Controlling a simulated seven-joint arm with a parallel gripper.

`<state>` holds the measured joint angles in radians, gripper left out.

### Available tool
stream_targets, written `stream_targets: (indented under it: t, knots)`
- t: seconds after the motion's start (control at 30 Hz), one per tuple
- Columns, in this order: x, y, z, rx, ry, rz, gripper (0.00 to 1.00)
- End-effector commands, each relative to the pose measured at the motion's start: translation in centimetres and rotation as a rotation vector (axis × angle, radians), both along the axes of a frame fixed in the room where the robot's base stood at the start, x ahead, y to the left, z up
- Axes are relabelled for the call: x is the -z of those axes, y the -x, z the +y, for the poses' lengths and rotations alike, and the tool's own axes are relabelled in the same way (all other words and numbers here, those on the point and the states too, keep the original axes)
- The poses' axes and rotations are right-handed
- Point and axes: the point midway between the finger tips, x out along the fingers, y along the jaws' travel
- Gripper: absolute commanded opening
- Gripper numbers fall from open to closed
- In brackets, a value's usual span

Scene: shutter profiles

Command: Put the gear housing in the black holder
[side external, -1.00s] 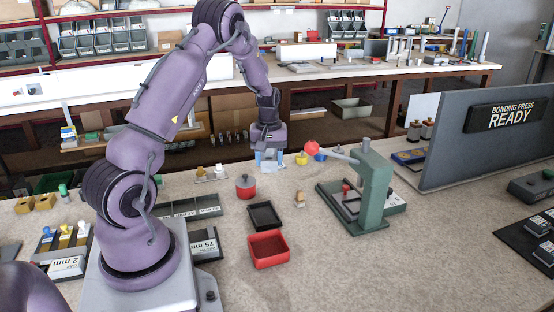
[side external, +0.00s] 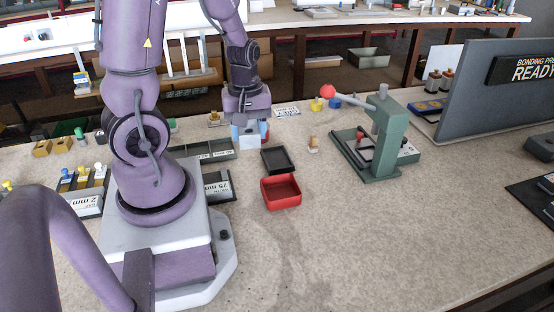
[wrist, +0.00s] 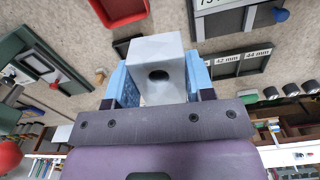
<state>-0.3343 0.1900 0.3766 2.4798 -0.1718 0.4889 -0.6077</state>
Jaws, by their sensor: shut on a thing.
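The gear housing (wrist: 157,52), a pale grey block with a dark round hole, is clamped between the light blue fingers of my gripper (wrist: 157,75). In the side external view, my gripper (side external: 249,138) hangs low, to the left of the black holder and farther back. The black holder (side external: 278,161) is a shallow, empty, dark tray on the bench. In the wrist view it is mostly hidden behind the housing. The housing is small and partly covered by the fingers in the side view.
A red tray (side external: 281,192) sits just in front of the black holder. A green lever press (side external: 383,140) stands to the right, and a small tan piece (side external: 313,143) lies between. Dark labelled trays (side external: 214,183) lie on the left. The front bench is clear.

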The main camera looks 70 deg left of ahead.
Motion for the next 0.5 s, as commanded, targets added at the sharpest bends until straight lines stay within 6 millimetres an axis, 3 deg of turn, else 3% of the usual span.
stream_targets:
  t: [0.1,0.17,0.33,0.5]
  knots:
    - [0.8,1.7,-1.0,-0.066,0.005,0.016,0.06]
    - [1.0,1.6,-0.8,-0.091,-0.003,0.012,0.06]
    - [2.0,-0.2,0.8,-0.113,-0.008,0.01,0.06]
    - [3.8,-3.2,3.4,-0.11,-0.008,0.01,0.06]
